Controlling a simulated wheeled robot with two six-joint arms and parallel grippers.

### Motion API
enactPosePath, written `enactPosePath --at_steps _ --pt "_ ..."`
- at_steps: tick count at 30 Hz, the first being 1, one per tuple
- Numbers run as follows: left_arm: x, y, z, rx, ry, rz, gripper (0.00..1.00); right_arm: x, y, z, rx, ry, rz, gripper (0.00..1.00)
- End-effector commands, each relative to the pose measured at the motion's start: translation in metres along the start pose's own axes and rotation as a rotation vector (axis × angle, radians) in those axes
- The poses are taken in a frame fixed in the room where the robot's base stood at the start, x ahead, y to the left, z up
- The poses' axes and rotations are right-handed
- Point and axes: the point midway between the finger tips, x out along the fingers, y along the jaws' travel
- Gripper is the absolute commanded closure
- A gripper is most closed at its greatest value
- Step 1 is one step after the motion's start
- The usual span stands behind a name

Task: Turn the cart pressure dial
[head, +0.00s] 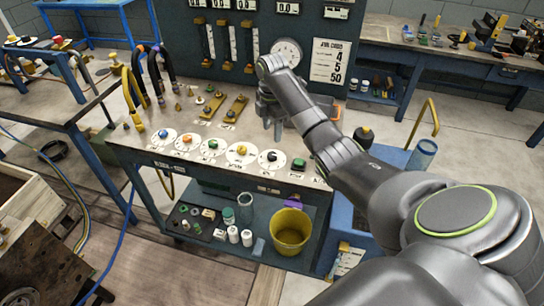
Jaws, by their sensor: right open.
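The cart (125,148) stands in the middle, with a grey top and a dark upright panel behind. Along its front edge is a row of round dials on white discs, including an orange one (163,134), a green one (210,144), a yellow one (240,149) and a black one (270,156). Their labels are too small to read, so I cannot tell which is the pressure dial. My right gripper (271,118) is open, pointing down over the right part of the cart top, behind the black dial and apart from it. My left gripper is out of view.
Hoses (150,75) and brass fittings stand at the cart's left. A green knob (298,163) sits close to my right arm. A yellow bucket (290,230) is on the lower shelf.

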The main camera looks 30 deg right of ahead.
Motion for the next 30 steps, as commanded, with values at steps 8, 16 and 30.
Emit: enactPosePath --at_steps 8,16,30 --pt "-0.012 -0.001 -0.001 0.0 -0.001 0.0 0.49 0.058 -0.001 -0.001 0.0 0.0 -0.005 0.5" --pt "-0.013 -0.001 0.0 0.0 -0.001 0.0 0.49 0.093 -0.001 0.0 -0.001 -0.001 -0.002 0.5" --pt "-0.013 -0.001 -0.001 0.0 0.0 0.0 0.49 0.099 0.0 0.0 -0.001 -0.001 0.0 0.6"
